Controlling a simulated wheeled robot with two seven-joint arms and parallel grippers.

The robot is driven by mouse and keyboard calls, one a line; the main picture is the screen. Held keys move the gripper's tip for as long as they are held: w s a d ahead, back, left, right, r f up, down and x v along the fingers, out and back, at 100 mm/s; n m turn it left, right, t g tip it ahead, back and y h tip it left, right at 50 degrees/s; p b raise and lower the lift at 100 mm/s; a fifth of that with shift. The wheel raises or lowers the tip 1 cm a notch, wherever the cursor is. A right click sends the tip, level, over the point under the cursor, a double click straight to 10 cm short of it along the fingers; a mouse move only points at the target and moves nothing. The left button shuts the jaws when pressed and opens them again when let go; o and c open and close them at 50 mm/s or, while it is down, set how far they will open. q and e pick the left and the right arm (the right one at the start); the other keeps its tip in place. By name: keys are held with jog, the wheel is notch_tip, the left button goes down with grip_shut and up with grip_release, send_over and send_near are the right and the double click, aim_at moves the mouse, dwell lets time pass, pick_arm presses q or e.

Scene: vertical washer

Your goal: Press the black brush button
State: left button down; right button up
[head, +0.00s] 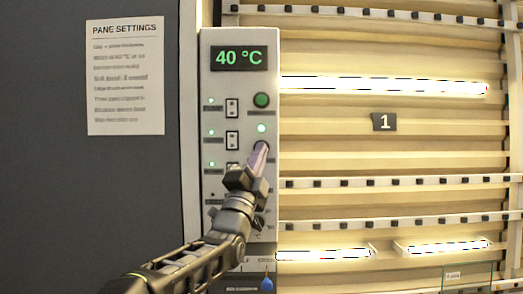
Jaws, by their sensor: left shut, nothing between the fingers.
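A light grey control panel (218,72) stands upright in the middle of the head view. It carries a green round button (261,100) and three black-and-white rocker switches, the top one (232,108) clear in view. Their labels are too blurred to read, so I cannot tell which control is the brush button. My left gripper (258,156) is shut and empty, its pinkish fingertips pointing up in front of the panel's right side, below a lit green lamp (261,128). It hides the controls behind it; whether it touches the panel is unclear. My right gripper is not in view.
A green display (239,58) reads 40 °C. Small green lamps are lit beside the rockers. A paper sheet (125,77) headed PANE SETTINGS hangs left on a dark wall. Right of the panel are slats, roller bars (400,182), bright tubes and a black plate marked 1 (384,122).

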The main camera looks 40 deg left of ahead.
pick_arm(q)
jog(key=shift+w+a, duration=0.3)
dwell(0.5)
dwell(0.4)
jog(key=shift+s+d+f+b, duration=0.1)
jog(key=shift+s+d+b, duration=0.5)
jog(key=shift+b, duration=0.55)
jog(key=s+d+b, duration=0.1)
jog(key=s+b, duration=0.1)
jog(key=s+d+b, duration=0.2)
